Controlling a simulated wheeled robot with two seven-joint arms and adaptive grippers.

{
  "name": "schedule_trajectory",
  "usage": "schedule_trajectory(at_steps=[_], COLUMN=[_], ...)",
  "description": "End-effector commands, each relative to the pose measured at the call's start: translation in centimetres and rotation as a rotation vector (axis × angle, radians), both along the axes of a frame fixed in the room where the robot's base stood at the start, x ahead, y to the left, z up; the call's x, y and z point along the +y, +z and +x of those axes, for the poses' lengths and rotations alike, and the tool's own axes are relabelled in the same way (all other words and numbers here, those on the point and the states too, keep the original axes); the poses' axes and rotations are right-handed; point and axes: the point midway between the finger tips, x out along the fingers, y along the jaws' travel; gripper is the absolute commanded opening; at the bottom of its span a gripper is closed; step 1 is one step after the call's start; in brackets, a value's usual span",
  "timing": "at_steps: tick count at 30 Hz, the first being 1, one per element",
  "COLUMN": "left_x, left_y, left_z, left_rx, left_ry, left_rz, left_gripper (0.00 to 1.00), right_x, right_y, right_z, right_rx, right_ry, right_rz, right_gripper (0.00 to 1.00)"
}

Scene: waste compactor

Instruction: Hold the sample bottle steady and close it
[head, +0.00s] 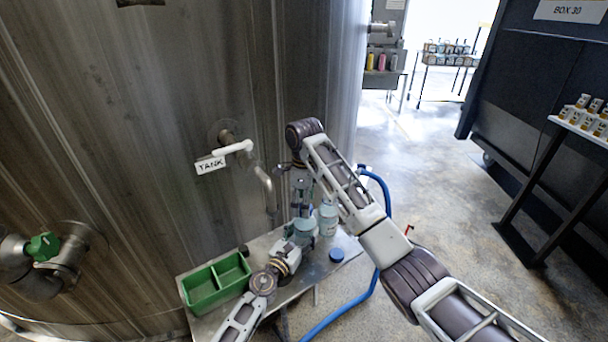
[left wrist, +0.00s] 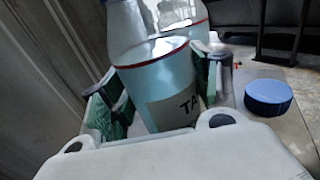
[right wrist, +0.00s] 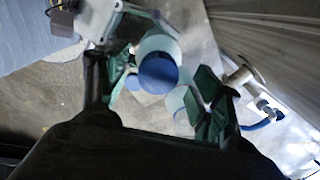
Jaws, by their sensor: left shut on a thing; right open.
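The sample bottle (left wrist: 165,88), pale blue with a label whose visible letters read "TA", is between the green finger pads of my left gripper (left wrist: 158,92). The gripper is shut on it above the small metal table; in the head view the bottle (head: 304,229) is partly covered. A loose blue cap (left wrist: 268,96) lies on the table to the right, also in the head view (head: 337,255). My right gripper (right wrist: 156,98) is open, above the bottle, pointing down.
A second clear bottle (head: 328,217) stands close behind the held one. A green two-part bin (head: 216,284) occupies the table's left end. The tank wall with its pipe and tap (head: 236,147) rises directly behind. A blue hose (head: 352,304) runs along the table's right side.

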Motion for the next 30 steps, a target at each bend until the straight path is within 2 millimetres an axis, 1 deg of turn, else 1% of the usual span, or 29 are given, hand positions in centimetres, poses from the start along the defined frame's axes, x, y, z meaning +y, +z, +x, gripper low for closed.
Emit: schedule_trajectory(at_steps=[10, 18, 30], left_x=[0.0, 0.0, 0.0], left_y=[-0.1, 0.0, 0.0], left_z=[0.0, 0.0, 0.0], left_rx=[0.000, 0.000, 0.000], left_ry=[0.000, 0.000, 0.000], left_rz=[0.001, 0.001, 0.001], left_gripper=[0.00, 0.00, 0.00], right_x=[-0.2, -0.2, -0.3], right_y=[1.5, 4.1, 7.5], right_z=[0.0, 0.0, 0.0], right_rx=[0.003, 0.002, 0.002], right_ry=[-0.002, -0.002, -0.002], right_rz=[-0.005, -0.005, -0.003], right_gripper=[0.66, 0.66, 0.66])
